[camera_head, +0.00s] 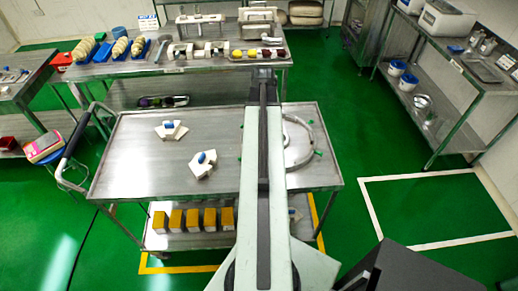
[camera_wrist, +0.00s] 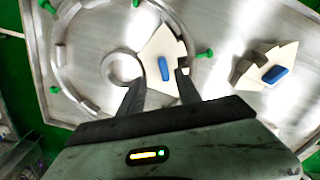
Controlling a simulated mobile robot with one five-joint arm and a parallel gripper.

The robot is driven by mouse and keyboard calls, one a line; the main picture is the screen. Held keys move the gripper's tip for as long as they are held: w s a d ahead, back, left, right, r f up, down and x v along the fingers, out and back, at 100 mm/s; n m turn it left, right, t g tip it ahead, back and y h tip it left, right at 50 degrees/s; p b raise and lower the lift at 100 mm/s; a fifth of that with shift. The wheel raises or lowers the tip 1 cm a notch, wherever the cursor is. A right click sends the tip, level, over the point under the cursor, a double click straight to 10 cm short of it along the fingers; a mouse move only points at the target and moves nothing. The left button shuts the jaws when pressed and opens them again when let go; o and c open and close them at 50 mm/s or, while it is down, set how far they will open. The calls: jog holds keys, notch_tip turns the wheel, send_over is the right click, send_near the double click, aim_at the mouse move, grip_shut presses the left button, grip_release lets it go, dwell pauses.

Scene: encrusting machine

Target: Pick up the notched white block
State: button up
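In the wrist view, a notched white block (camera_wrist: 152,49) with a blue piece (camera_wrist: 164,68) on it lies just beyond my fingertips, overlapping the large metal ring in the picture. My gripper (camera_wrist: 156,80) is open, its fingers spread to either side of the blue piece; I see no grip. A second white block (camera_wrist: 284,56) with a blue top lies to the right. In the head view, two white blocks, a nearer one (camera_head: 198,170) and a farther one (camera_head: 165,132), lie on the steel cart. My arm hides the gripper there, and I cannot match the blocks between views.
The steel cart (camera_head: 130,178) carries a metal ring (camera_head: 312,128) with green knobs, also in the wrist view (camera_wrist: 58,72). Several yellow-topped boxes (camera_head: 192,219) stand on its lower shelf. A cluttered table (camera_head: 110,72) stands behind.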

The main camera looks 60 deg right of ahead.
jog(key=f+b, duration=0.1)
jog(key=f, duration=0.1)
jog(key=f+b, duration=0.4)
jog(key=shift+w+a, duration=0.25)
jog(key=shift+w, duration=0.15)
jog(key=shift+r, duration=0.25)
jog(key=shift+c, duration=0.3)
grip_shut()
dwell(0.5)
